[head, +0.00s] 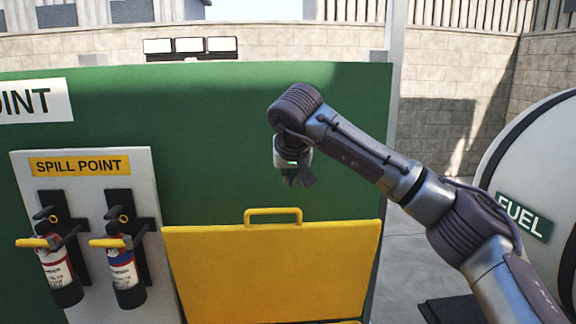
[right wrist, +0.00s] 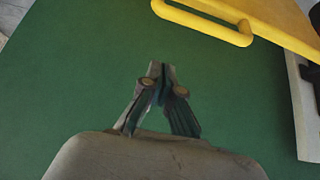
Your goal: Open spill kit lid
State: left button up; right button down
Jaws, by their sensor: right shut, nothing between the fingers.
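The yellow spill kit lid (head: 270,265) is a broad flat panel at the bottom centre of the head view, standing roughly upright against the green wall. Its looped yellow handle (head: 272,211) is at the upper edge. The handle also shows in the right wrist view (right wrist: 207,22), at the top, with part of the lid (right wrist: 285,18) beside it. My right gripper (head: 296,180) is above the handle, apart from it, shut and empty. Its fingertips meet in the right wrist view (right wrist: 162,72). The kit's body is mostly below the head frame. My left gripper is not in view.
The green wall panel (head: 210,120) is behind the lid. Two fire extinguishers (head: 60,275) (head: 125,275) hang on a white board under the SPILL POINT sign (head: 80,166) at the left. A round white FUEL tank (head: 535,150) stands at the right.

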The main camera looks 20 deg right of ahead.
aim_at(288, 224)
jog(key=f+p, duration=0.2)
jog(key=f, duration=0.1)
jog(key=f+p, duration=0.1)
jog(key=f, duration=0.1)
jog(key=shift+w+p, duration=0.25)
jog(key=shift+p, duration=0.05)
jog(key=shift+s+a+f, duration=0.1)
jog(key=shift+s+f, duration=0.05)
jog(key=shift+s, duration=0.25)
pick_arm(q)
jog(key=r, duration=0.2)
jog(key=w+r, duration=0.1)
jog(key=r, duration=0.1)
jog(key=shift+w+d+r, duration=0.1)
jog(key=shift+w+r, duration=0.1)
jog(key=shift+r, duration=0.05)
pick_arm(e)
jog(key=shift+w+f, duration=0.15)
